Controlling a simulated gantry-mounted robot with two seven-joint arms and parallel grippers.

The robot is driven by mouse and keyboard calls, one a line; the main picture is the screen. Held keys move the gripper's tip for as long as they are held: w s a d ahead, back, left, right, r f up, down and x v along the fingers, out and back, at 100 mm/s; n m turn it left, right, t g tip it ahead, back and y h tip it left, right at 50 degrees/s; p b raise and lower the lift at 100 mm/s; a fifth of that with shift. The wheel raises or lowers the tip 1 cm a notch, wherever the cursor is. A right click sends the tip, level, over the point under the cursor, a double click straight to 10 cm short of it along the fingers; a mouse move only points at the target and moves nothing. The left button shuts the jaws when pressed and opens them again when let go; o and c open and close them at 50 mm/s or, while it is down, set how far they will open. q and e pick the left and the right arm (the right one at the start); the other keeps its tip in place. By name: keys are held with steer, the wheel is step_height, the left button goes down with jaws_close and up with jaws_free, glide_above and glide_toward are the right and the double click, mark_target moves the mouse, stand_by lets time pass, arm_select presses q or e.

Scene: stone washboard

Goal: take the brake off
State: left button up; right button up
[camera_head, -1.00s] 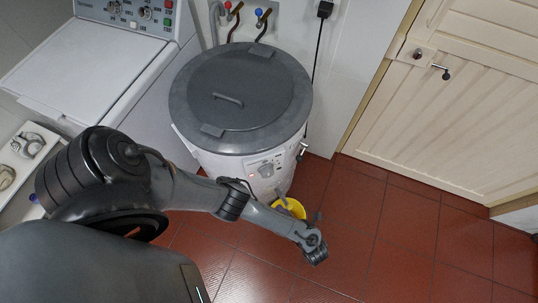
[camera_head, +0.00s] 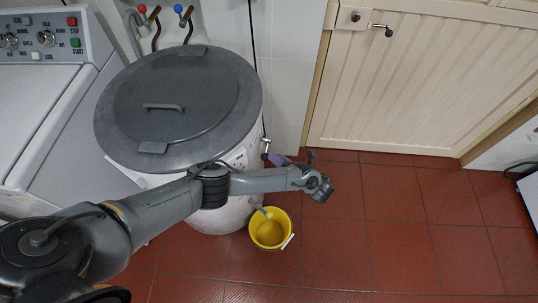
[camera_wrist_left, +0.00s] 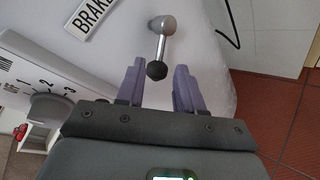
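The brake lever (camera_wrist_left: 161,45) is a short metal rod with a black ball knob, on the white side of the spin dryer, next to a "BRAKE" label (camera_wrist_left: 91,16). It also shows in the head view (camera_head: 266,146) at the dryer's right side. My left gripper (camera_wrist_left: 159,66) is open with purple fingers. In the wrist view the knob appears between the fingertips, with gaps on both sides; whether it is between them in depth, I cannot tell. In the head view the purple fingers (camera_head: 281,160) point at the dryer beside the lever. My right gripper is not in view.
The spin dryer (camera_head: 178,105) has a closed grey lid. A yellow bucket (camera_head: 280,240) stands on the red tiles under its spout, below my left arm. A washing machine (camera_head: 40,105) stands at left. A cream door (camera_head: 420,85) is at the back right. Floor at right is clear.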

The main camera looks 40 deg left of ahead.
arm_select(q)
steer(key=b+x, duration=0.2)
steer(key=x, duration=0.3)
steer(key=shift+a, duration=0.2)
steer(key=c, duration=0.6)
steer(key=shift+w, duration=0.15)
jaws_close()
steer(key=shift+f+b, duration=0.2)
steer(key=shift+b, duration=0.1)
